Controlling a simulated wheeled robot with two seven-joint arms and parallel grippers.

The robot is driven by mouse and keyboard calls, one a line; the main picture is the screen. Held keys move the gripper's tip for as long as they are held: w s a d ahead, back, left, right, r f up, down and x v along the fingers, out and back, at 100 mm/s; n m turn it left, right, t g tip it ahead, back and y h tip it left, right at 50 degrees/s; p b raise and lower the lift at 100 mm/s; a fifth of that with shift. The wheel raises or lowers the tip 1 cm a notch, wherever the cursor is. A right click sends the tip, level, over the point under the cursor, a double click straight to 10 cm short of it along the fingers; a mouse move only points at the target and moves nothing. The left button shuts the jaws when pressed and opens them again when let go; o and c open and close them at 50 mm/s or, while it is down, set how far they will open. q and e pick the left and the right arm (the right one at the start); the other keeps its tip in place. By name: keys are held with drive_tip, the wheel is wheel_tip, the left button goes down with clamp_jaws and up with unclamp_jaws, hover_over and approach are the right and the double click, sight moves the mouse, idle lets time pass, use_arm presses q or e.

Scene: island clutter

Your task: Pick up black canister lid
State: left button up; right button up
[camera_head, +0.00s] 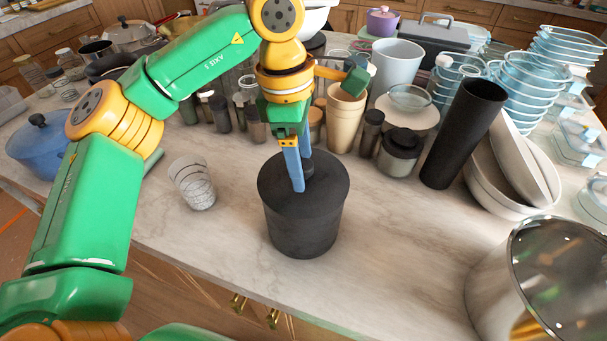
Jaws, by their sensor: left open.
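A black canister (303,232) stands upright on the marble counter in the middle of the view. Its flat black lid (328,182) sits on top, with a small dark knob partly hidden behind my gripper. My left gripper (302,178) points down over the lid, its blue fingers beside the knob. The fingers are open, and I cannot tell whether they touch the knob or the lid. My right gripper is not in view.
A white patterned cup (192,184) stands left of the canister. Jars, a tan cup (345,118) and a tall black cylinder (463,134) crowd behind and right. A large steel pot (490,290) is front right. The counter's front middle is clear.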

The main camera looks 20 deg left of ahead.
sight(303, 164)
use_arm(q)
drive_tip(key=shift+w+f, duration=0.2)
drive_tip(key=shift+w, duration=0.05)
drive_tip(key=shift+s, duration=0.1)
clamp_jaws()
drive_tip(key=shift+r, duration=3.45)
